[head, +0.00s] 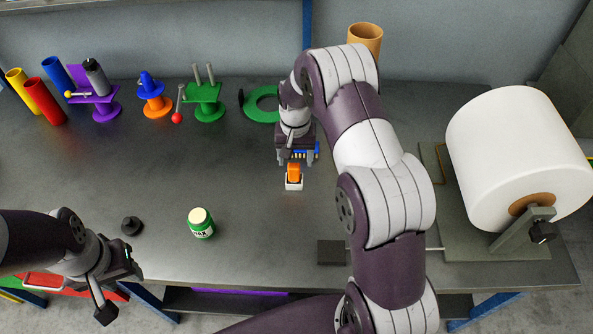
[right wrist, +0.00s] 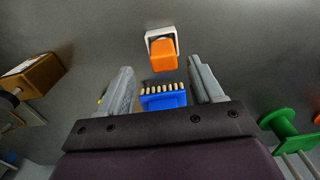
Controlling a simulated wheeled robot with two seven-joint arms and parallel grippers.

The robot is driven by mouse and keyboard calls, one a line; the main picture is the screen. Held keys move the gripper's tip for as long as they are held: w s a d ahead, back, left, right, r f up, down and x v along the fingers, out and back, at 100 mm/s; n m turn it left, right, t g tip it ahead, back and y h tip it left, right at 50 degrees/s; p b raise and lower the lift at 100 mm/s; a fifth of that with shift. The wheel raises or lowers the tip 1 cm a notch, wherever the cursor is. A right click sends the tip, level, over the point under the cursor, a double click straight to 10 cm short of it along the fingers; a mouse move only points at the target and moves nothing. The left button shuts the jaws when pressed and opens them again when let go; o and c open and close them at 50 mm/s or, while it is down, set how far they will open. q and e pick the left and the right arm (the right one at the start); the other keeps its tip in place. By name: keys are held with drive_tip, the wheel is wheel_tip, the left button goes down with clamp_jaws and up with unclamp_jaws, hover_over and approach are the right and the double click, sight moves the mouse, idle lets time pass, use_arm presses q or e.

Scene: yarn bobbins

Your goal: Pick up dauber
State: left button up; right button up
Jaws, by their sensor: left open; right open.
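No thing is labelled as the dauber, and I cannot tell for sure which one it is. A small orange block (head: 293,171) sits in a white holder (head: 293,186) on the table; the right wrist view shows the block (right wrist: 163,55) just beyond the fingertips. My right gripper (head: 296,160) points down beside it, open and empty. A blue brush-like piece (right wrist: 163,101) with a row of pale bristles shows between its fingers. My left gripper (head: 120,289) is open at the front left edge.
Coloured tubes and spool stands line the back left, among them a purple stand (head: 105,113) and a green one (head: 207,112). A large white roll (head: 515,150) on a stand fills the right. A dark square block (head: 331,252) lies at the front. The table's left middle is clear.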

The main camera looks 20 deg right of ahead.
sight(294, 165)
drive_tip(key=f, duration=0.2)
drive_tip(key=f+p, duration=0.1)
drive_tip(key=f, duration=0.3)
drive_tip(key=shift+w+a+p, duration=0.15)
drive_tip(key=shift+a+p, duration=0.1)
drive_tip(key=shift+p, duration=0.05)
drive_tip(key=shift+d+f, duration=0.15)
drive_tip(key=shift+f, duration=0.1)
drive_tip(key=shift+r, duration=0.1)
drive_tip(key=c, duration=1.1)
drive_tip(key=shift+o, duration=0.2)
wheel_tip(294, 165, up, 4)
drive_tip(key=shift+w+f+b, duration=0.1)
drive_tip(key=shift+b, duration=0.55)
drive_tip(key=s+a+r+b, duration=0.1)
drive_tip(key=s+a+r, duration=0.4)
drive_tip(key=s, duration=0.5)
wheel_tip(294, 165, up, 2)
drive_tip(key=shift+s+a+r, duration=0.1)
drive_tip(key=shift+s+a, duration=0.15)
drive_tip(key=shift+s, duration=0.05)
